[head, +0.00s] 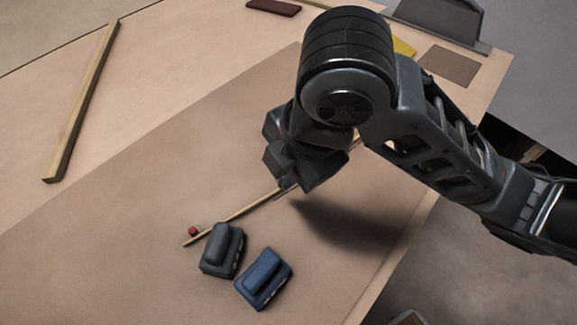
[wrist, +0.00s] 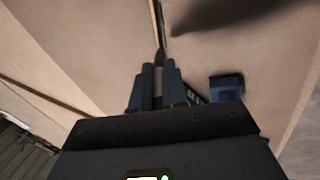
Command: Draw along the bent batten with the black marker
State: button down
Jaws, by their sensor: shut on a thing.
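The bent batten (head: 235,215) is a thin pale wooden strip lying on the brown sheet (head: 140,205). It runs from the lower left up to the right, and my gripper hides its middle. My gripper (head: 287,183) is low over the sheet, at the batten. In the wrist view my gripper (wrist: 158,85) is shut on a dark upright marker (wrist: 159,62), whose tip points toward the batten (wrist: 155,18). I cannot tell whether the tip touches the sheet. A dark edge runs along the batten there; I cannot tell whether it is ink or shadow.
A dark grey weight (head: 222,250) and a blue weight (head: 264,278) stand near the batten's lower end, beside a small red peg (head: 193,231). A wooden bar (head: 80,105) lies at left. A dark red block (head: 273,7) lies at the back. The sheet's left part is clear.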

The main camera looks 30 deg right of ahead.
jog(key=shift+r+p, duration=4.15)
jog(key=shift+r, duration=0.8)
jog(key=shift+f, duration=0.1)
